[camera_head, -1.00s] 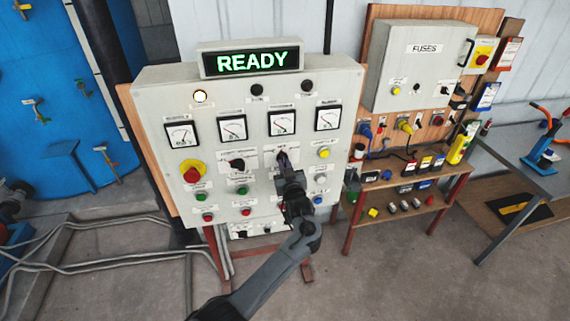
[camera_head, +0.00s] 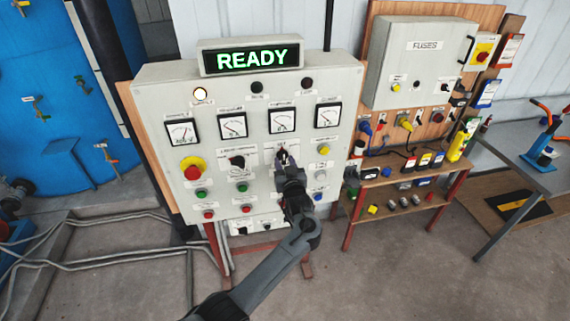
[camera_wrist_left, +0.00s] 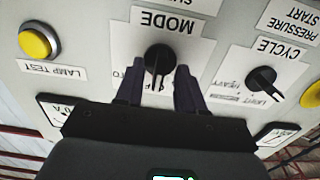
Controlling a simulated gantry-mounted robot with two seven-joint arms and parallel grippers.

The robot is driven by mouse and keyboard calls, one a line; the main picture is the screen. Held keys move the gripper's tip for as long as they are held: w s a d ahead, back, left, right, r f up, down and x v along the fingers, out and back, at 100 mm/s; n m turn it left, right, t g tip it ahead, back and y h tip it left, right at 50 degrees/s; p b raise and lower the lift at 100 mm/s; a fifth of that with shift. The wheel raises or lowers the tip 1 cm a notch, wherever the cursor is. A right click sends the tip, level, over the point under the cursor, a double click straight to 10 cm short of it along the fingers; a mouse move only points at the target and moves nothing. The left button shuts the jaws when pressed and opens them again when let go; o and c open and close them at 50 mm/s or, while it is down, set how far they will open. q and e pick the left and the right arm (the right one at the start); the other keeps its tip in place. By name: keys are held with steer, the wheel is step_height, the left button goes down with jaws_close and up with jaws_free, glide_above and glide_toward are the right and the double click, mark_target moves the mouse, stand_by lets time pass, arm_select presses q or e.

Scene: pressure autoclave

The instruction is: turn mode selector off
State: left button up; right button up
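The mode selector is a black rotary knob (camera_wrist_left: 158,58) under an upside-down MODE label in the left wrist view. Its pointer faces roughly toward my gripper; the position labels beside it are partly hidden by the fingers. My left gripper (camera_wrist_left: 160,82) is open, with one finger on each side of the knob's lower part and visible gaps between. In the head view, my left gripper (camera_head: 285,165) is at the panel (camera_head: 220,110), just below the selector (camera_head: 282,154). My right gripper is not in view.
The CYCLE knob (camera_wrist_left: 262,80) and yellow LAMP TEST button (camera_wrist_left: 38,40) flank the selector. A red emergency stop (camera_head: 192,171) is at the panel's left. The display (camera_head: 251,59) reads READY. The fuse box (camera_head: 420,65) and a cluttered shelf are to the right.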

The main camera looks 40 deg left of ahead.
arm_select(q)
steer(key=shift+d, duration=0.1)
steer(key=b+v, duration=0.1)
steer(key=v, duration=0.9)
steer(key=shift+s+d+b, duration=0.25)
steer(key=shift+b, duration=0.1)
